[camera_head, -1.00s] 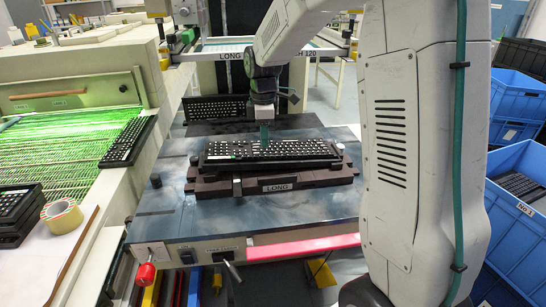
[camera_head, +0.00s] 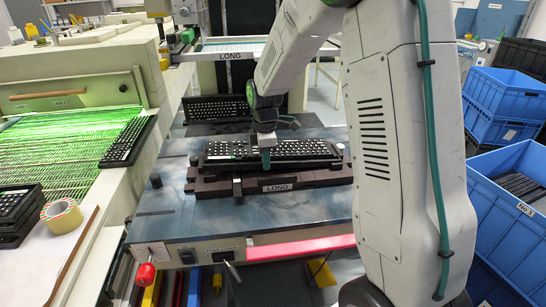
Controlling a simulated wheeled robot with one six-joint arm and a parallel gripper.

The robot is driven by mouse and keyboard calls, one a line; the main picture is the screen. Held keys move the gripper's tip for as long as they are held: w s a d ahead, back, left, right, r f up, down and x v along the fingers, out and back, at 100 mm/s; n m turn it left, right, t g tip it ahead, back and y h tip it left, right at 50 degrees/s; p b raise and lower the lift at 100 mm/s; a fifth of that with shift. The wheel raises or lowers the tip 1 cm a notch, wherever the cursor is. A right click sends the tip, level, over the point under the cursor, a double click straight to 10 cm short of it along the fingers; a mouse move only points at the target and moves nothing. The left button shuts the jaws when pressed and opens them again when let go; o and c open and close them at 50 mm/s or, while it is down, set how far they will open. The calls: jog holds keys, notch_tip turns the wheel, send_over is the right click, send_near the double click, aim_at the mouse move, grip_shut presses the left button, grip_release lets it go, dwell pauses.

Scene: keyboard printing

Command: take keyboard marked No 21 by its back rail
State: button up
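Blue crates (camera_head: 515,225) stand at right; one holds dark flat items. A tape roll (camera_head: 61,216) sits on the left table. A red knob (camera_head: 145,273) and pink strip (camera_head: 300,247) are on the machine's front edge.

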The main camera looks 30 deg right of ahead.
grip_shut()
jog(key=shift+r, duration=0.7)
notch_tip(320, 180, up, 2)
jog(key=shift+r, duration=0.1)
jog(key=s+a+r, duration=0.1)
jog(key=s+a, duration=0.1)
jog(key=s, duration=1.3)
jog(key=shift+s+a+r, duration=0.2)
jog(key=shift+s+r, duration=0.05)
jog(key=shift+s, duration=0.15)
